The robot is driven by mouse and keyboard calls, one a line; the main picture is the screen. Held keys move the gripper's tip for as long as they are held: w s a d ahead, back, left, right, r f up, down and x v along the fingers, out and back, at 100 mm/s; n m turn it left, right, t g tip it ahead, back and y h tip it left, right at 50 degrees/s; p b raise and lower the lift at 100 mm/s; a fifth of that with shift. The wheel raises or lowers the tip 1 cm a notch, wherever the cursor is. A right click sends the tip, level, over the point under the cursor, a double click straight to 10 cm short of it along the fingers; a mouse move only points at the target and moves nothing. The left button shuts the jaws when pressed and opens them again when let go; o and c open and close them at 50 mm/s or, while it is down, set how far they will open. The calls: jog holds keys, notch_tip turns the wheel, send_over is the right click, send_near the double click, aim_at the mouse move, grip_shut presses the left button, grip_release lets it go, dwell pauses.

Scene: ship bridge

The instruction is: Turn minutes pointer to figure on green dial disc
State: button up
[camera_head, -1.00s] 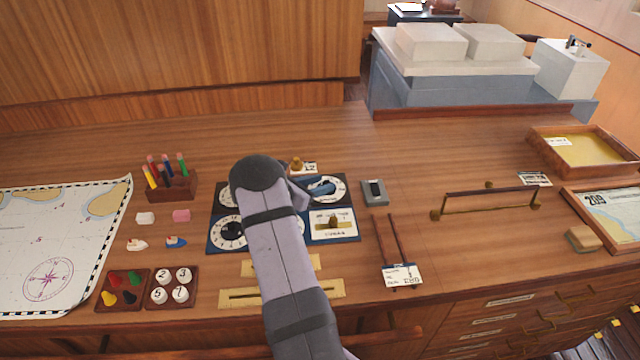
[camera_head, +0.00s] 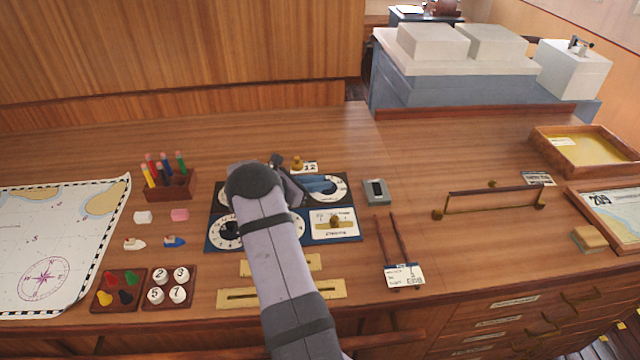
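A dark blue panel (camera_head: 352,236) on the desk carries several white dials with dark pointers. The upper right dial (camera_head: 341,188) has a blue piece (camera_head: 318,184) across it. The lower left dial (camera_head: 229,228) shows partly left of my arm, and my arm hides much of the lower middle dial (camera_head: 298,222). No green dial disc can be made out; the upper left of the panel is mostly behind my arm. My gripper (camera_head: 288,182) is over the upper middle of the panel, its fingers mostly hidden by my wrist. I cannot tell whether it touches a pointer.
A brass knob and a "12" card (camera_head: 310,167) stand behind the panel. A pen holder (camera_head: 170,185), erasers, small boats and trays of tokens (camera_head: 172,286) lie to the left. A grey device (camera_head: 375,191) and a brass rail (camera_head: 490,202) are to the right. Brass rulers (camera_head: 280,293) lie in front.

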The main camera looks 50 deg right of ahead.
jog(key=o, duration=0.4)
jog(key=b+v, duration=0.3)
jog(key=v, duration=0.3)
jog(key=shift+w+a+r, duration=0.1)
jog(key=shift+a, duration=0.2)
jog(key=shift+a+r, duration=0.2)
jog(key=shift+a, duration=0.1)
